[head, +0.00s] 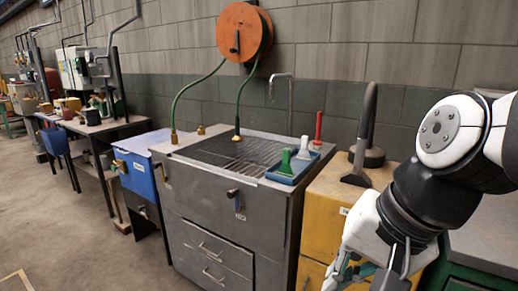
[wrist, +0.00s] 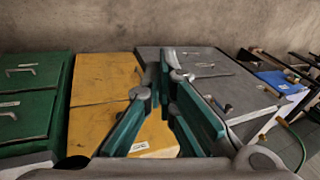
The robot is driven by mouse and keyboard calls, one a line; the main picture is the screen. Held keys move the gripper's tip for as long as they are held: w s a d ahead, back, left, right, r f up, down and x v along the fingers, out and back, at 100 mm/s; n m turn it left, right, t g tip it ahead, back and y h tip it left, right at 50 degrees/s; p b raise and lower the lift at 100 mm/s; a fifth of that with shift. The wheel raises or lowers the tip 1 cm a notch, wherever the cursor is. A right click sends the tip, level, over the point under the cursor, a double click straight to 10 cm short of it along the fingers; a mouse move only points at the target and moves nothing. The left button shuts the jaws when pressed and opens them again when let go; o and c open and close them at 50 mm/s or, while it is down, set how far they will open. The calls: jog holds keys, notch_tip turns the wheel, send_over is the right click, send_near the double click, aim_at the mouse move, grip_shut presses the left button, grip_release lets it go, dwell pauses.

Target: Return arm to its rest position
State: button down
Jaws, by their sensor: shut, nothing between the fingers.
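My arm enters the head view from the right edge, bent at a white and black joint. My gripper (head: 352,272) hangs low at the bottom right of the head view, in front of the yellow cabinet (head: 328,222), and is partly cut off by the frame edge. In the wrist view my gripper (wrist: 165,68) shows teal fingers that come together at the tips, with nothing between them. The yellow cabinet also shows behind the fingers in the wrist view (wrist: 100,85).
A grey metal workbench (head: 235,208) stands left of the yellow cabinet, with a blue tray (head: 292,170) of brushes on top. A green cabinet (head: 468,280) is at the right. An orange hose reel (head: 243,30) hangs on the wall. The floor (head: 60,225) at left is open.

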jog(key=s+d+f+n+g+h, duration=0.1)
jog(key=s+d+n+h, duration=0.1)
jog(key=s+d, duration=0.3)
jog(key=s+d+f+n+g+h, duration=0.1)
jog(key=s+d+n, duration=0.2)
jog(key=s, duration=0.4)
notch_tip(320, 180, up, 14)
jog(key=t+p, duration=0.3)
jog(key=p, duration=0.9)
jog(key=shift+d+r, duration=0.1)
